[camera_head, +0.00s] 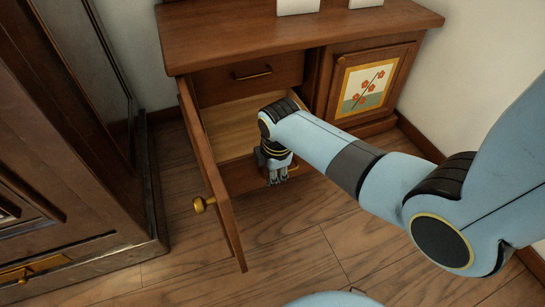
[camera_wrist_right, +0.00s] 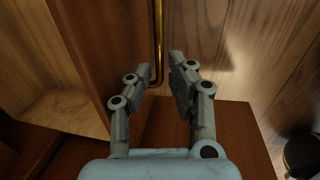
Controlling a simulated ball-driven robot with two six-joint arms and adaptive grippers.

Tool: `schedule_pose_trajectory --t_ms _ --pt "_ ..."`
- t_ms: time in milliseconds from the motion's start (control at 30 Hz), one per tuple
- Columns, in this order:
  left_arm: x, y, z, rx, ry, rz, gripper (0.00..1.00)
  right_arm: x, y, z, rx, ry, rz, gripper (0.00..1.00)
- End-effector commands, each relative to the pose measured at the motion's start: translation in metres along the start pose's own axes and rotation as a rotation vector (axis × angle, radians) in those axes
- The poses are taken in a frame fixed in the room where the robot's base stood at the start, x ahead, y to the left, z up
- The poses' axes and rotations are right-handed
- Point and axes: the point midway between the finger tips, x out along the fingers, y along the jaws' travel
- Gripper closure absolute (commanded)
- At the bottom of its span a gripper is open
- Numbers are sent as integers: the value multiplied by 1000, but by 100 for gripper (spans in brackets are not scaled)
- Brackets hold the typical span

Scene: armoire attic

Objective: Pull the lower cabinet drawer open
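The wooden cabinet (camera_head: 270,35) stands ahead, with its left door (camera_head: 215,180) swung open. Its lower drawer (camera_head: 225,128) is pulled partly out, showing a pale wooden inside. My right gripper (camera_head: 275,178) is at the drawer's front and hides part of it; a brass handle end (camera_head: 293,168) shows beside it. In the right wrist view, the gripper's fingers (camera_wrist_right: 160,76) are apart, with the brass handle (camera_wrist_right: 157,40) between them, nearer the left finger. Firm contact cannot be made out. My left gripper is not in view.
A closed upper drawer (camera_head: 250,73) with a brass handle is above. A closed door with a flower picture (camera_head: 365,88) is on the right. A dark armoire (camera_head: 65,140) stands at the left, close to the open door. Wooden floor (camera_head: 300,235) in front is clear.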

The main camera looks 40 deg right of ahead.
Motion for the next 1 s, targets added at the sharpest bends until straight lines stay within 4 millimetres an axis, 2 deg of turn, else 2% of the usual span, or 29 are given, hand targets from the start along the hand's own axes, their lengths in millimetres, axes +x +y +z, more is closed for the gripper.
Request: schedule_pose_trajectory --t_ms 167,267,500,700,833,1000 --pt "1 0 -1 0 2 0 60 -6 1 0 0 1 2 81" --pt "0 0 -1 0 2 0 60 -20 1 0 0 1 5 81" --pt "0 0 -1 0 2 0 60 -72 1 0 0 1 5 81" --pt "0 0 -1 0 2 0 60 -107 1 0 0 1 2 81" --pt "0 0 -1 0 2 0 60 -118 0 0 0 0 1 81" --pt "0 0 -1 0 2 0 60 -120 0 0 0 0 -1 81"
